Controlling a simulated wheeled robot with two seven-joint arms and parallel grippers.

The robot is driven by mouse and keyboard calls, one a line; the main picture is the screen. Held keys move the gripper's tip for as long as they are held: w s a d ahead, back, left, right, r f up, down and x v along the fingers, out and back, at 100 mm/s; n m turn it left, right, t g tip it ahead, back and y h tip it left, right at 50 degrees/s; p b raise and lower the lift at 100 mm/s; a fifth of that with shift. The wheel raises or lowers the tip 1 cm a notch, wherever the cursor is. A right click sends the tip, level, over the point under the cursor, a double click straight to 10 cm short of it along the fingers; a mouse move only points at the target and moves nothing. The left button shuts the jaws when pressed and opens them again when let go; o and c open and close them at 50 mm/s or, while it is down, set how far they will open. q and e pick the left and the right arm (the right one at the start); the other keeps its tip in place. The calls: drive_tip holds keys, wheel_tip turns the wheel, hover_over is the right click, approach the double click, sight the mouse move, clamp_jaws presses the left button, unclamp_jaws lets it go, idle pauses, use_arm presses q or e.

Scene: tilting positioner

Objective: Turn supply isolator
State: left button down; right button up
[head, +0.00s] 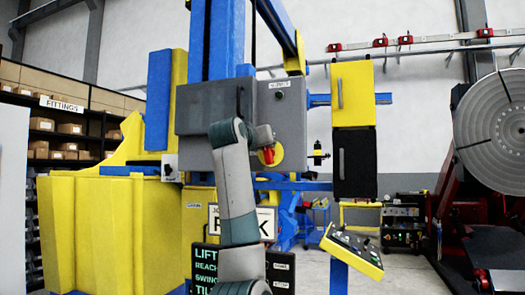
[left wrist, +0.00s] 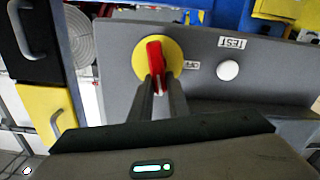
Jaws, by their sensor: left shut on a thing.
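The supply isolator is a red handle (left wrist: 155,60) on a round yellow plate (left wrist: 170,47), set on a grey panel box (left wrist: 220,70). In the left wrist view my left gripper (left wrist: 158,84) is shut on the lower end of the red handle. In the head view the isolator (head: 270,155) shows at the lower part of the grey box (head: 290,120), and my left gripper (head: 262,140) is at it, partly hidden by my arm. A small OFF label (left wrist: 192,65) is beside the plate. My right gripper is not in view.
A large round faceplate (head: 492,122) is at far right.

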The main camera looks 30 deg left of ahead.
use_arm(q)
drive_tip(key=shift+w+f+m, duration=0.1)
drive_tip(key=shift+f+m, duration=0.1)
drive_tip(key=shift+m, duration=0.2)
drive_tip(key=shift+d+m, duration=0.1)
drive_tip(key=shift+m, duration=0.2)
drive_tip(key=shift+d+m, duration=0.15)
drive_tip(key=shift+m, duration=0.45)
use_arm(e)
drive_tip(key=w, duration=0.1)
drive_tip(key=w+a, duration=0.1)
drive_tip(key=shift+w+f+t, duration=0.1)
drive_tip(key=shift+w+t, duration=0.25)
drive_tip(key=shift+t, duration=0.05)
use_arm(q)
drive_tip(key=shift+r, duration=0.1)
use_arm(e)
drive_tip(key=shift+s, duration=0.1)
use_arm(q)
drive_tip(key=c, duration=1.7)
unclamp_jaws()
drive_tip(key=shift+r+b, duration=0.1)
drive_tip(key=shift+b, duration=0.2)
